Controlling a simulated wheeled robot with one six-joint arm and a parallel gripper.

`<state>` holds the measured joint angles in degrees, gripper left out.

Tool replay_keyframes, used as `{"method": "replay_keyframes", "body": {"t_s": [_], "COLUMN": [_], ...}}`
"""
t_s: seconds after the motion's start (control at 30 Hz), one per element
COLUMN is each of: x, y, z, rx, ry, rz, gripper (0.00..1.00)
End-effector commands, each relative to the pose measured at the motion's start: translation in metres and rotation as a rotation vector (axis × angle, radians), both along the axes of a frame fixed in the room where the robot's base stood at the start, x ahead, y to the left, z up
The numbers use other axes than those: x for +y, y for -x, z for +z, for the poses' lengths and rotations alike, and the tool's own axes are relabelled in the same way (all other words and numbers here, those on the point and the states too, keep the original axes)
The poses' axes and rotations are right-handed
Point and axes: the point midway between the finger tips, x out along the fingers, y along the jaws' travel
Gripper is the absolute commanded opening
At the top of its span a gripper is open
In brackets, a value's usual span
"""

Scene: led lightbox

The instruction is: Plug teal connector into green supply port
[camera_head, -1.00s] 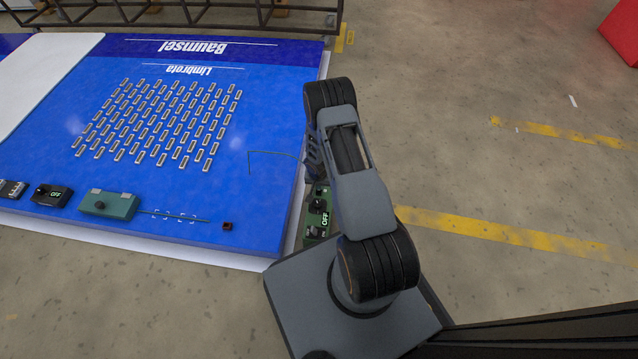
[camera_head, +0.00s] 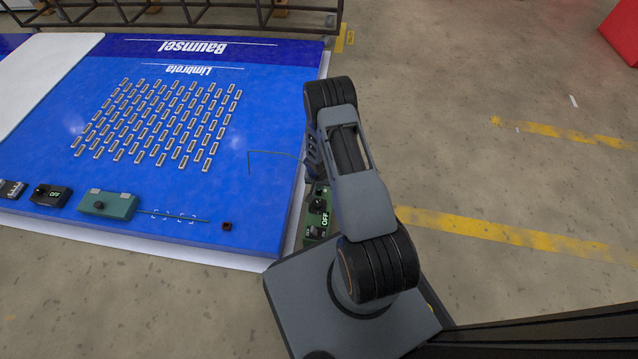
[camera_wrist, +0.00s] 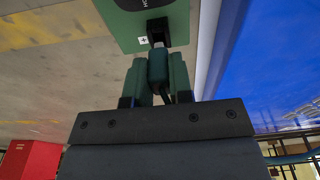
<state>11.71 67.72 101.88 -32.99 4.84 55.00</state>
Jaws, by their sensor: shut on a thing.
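In the wrist view my gripper (camera_wrist: 158,75) is shut on the teal connector (camera_wrist: 158,66), which sits between its two fingers. The connector's pale tip points at the black port (camera_wrist: 157,27) of the green supply (camera_wrist: 125,25) and lies at its mouth. I cannot tell whether the tip is inside or just touching. A "+" label (camera_wrist: 143,41) is beside the port. In the head view the green supply (camera_head: 318,214), marked OFF, stands along the panel's right edge. There my gripper (camera_head: 312,160) is mostly hidden behind my arm.
The blue panel (camera_head: 270,120) with rows of LED modules lies left of my arm. A thin cable (camera_head: 249,162) crosses its right part. A teal box (camera_head: 108,204) and a black OFF box (camera_head: 51,195) sit along its front edge.

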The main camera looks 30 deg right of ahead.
Motion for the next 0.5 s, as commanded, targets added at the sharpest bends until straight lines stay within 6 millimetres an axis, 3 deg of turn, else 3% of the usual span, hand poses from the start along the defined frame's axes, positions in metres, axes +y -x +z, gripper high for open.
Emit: {"method": "replay_keyframes", "body": {"t_s": [0.5], "x": [0.0000], "y": [-0.0001], "z": [-0.0099], "rx": [0.000], "ry": [0.000], "rz": [0.000], "gripper": [0.00]}}
